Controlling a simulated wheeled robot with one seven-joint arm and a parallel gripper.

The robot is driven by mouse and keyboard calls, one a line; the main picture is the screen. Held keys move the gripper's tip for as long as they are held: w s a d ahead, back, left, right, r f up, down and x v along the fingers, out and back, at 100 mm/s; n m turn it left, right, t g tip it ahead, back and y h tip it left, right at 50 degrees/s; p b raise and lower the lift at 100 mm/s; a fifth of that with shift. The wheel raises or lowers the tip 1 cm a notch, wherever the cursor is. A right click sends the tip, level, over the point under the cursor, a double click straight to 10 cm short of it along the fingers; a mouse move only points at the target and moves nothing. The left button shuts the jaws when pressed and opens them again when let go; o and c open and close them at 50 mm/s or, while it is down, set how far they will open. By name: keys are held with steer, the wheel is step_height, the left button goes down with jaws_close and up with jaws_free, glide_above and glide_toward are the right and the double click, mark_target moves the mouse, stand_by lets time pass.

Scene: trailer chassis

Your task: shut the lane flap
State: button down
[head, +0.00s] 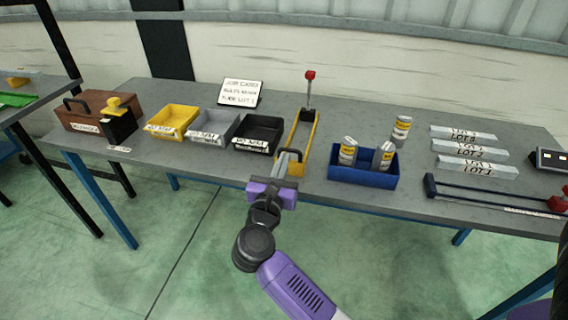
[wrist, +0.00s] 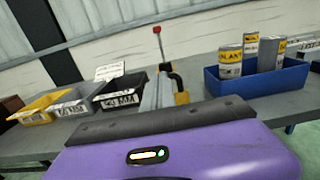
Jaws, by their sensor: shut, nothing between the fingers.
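A narrow lane with yellow side rails (head: 312,140) runs front to back on the grey bench, between the black bin and the blue bin. A yellow piece (head: 296,168) stands at its front end, partly behind my fingers; it seems to be the flap, and whether it is open I cannot tell. It also shows in the wrist view (wrist: 181,97). A post with a red knob (head: 310,76) stands at the lane's far end. My gripper (head: 291,155) is shut and empty, its fingers at the lane's front end; contact is unclear. In the wrist view the fingers (wrist: 157,92) point along the lane.
Yellow (head: 172,121), grey (head: 214,127) and black (head: 258,134) bins stand left of the lane. A blue bin (head: 362,180) with cans is close on the right. A job card (head: 240,93) stands behind. Lot bars (head: 470,150) lie farther right. Space above the lane is clear.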

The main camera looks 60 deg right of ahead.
steer(key=r+b+v, duration=0.1)
steer(key=r+v, duration=0.1)
steer(key=v, duration=0.8)
steer(key=shift+a+r, duration=0.1)
steer(key=shift+a, duration=0.05)
